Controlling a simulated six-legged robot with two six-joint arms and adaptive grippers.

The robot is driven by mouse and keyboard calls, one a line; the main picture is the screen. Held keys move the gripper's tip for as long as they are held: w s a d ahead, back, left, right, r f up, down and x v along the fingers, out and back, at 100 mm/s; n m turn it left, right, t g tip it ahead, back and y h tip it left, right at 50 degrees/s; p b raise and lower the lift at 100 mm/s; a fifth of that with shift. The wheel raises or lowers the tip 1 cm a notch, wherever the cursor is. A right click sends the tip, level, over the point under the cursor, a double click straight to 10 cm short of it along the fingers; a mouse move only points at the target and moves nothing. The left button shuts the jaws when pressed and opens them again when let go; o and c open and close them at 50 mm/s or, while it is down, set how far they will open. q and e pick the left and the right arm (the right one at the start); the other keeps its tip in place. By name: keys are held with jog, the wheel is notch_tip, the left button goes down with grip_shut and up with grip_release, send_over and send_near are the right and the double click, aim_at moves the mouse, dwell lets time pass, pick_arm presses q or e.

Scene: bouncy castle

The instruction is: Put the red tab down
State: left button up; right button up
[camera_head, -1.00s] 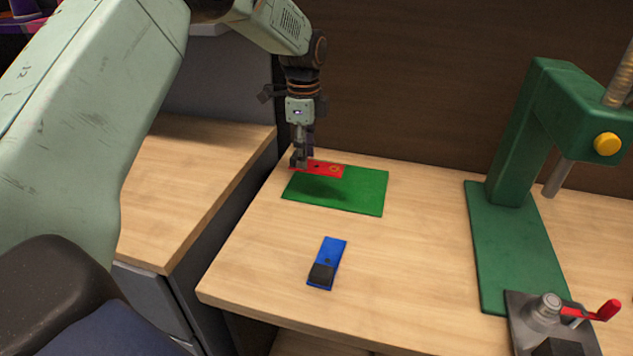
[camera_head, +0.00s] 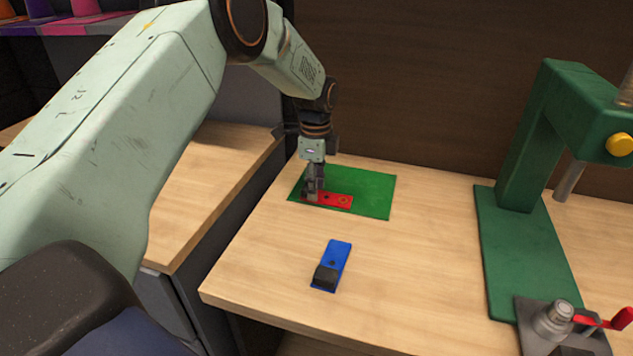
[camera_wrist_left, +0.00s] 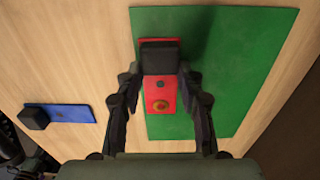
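The red tab (camera_head: 338,200) is a flat strip with a round yellowish mark and a dark block at one end. It is over the green mat (camera_head: 375,190), low at its surface; I cannot tell whether it touches. My left gripper (camera_head: 313,196) points down at the tab's block end. The green mat (camera_wrist_left: 225,70) extends mostly to the right there. My right gripper is not in view.
A blue tab (camera_head: 338,255) with a black block lies on the wooden table (camera_head: 420,280), in front of the mat. A green press (camera_head: 520,200) stands at the right, with a red-handled clamp (camera_head: 560,325) before it. The table between is clear.

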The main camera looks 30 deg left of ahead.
pick_arm(q)
jog(key=o, duration=0.3)
jog(key=shift+a, duration=0.1)
jog(key=shift+o, duration=0.6)
jog(key=shift+d, duration=0.25)
jog(key=shift+a, duration=0.1)
jog(key=shift+a+r, duration=0.1)
jog(key=shift+r, duration=0.45)
notch_tip(320, 180, up, 11)
jog(key=p, duration=0.2)
jog(key=shift+r, duration=0.15)
